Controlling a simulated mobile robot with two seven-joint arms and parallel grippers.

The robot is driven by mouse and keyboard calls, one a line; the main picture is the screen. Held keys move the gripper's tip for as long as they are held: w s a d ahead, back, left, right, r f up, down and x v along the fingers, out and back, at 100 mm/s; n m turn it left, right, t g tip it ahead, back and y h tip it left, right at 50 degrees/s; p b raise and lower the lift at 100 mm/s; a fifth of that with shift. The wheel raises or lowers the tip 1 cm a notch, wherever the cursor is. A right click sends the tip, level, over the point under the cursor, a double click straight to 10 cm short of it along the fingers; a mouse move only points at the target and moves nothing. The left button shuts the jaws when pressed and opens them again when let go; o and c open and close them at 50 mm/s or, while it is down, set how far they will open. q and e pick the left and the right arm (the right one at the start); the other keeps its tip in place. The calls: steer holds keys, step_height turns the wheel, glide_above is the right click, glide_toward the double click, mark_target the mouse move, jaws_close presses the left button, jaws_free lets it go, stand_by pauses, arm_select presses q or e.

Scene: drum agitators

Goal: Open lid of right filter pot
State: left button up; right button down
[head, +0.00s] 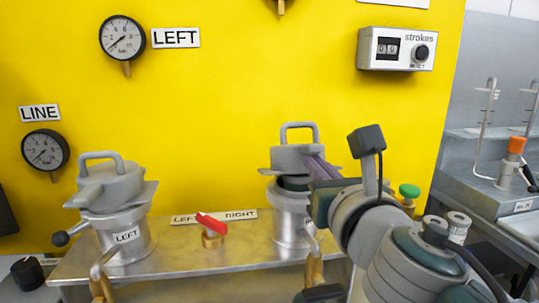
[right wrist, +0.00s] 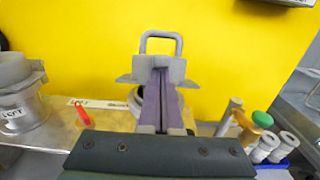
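The right filter pot (head: 290,226) is a grey metal cylinder on the bench. Its grey lid (head: 292,157), with a loop handle on top, is above the pot mouth. A dark band shows between lid and pot. In the right wrist view the lid (right wrist: 148,68) is straight ahead. My right gripper (head: 318,168) reaches in from the right at the lid's near side. Its purple fingers (right wrist: 160,100) are close together around a narrow grey part of the lid. The arm hides part of the pot. My left gripper is not in view.
The left filter pot (head: 125,238) stands with its lid on. A red-handled valve (head: 211,226) sits between the pots. A green knob (head: 409,191) is right of the right pot. The yellow panel (head: 225,110) stands close behind, with gauges and a strokes counter (head: 397,49).

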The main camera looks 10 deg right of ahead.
steer(key=shift+w+r+p, duration=0.2)
steer(key=shift+r+p, duration=0.1)
steer(key=shift+r, duration=0.3)
steer(key=shift+w+r+p, duration=0.15)
steer(key=shift+r+p, duration=0.15)
steer(key=shift+r, duration=0.25)
steer(key=shift+f, duration=0.1)
steer(key=shift+w, duration=0.1)
steer(key=shift+w+r+p, duration=0.55)
steer(key=shift+r, duration=0.25)
steer(key=shift+w+r+p, duration=0.5)
steer(key=shift+r, duration=0.3)
steer(key=shift+w, duration=0.1)
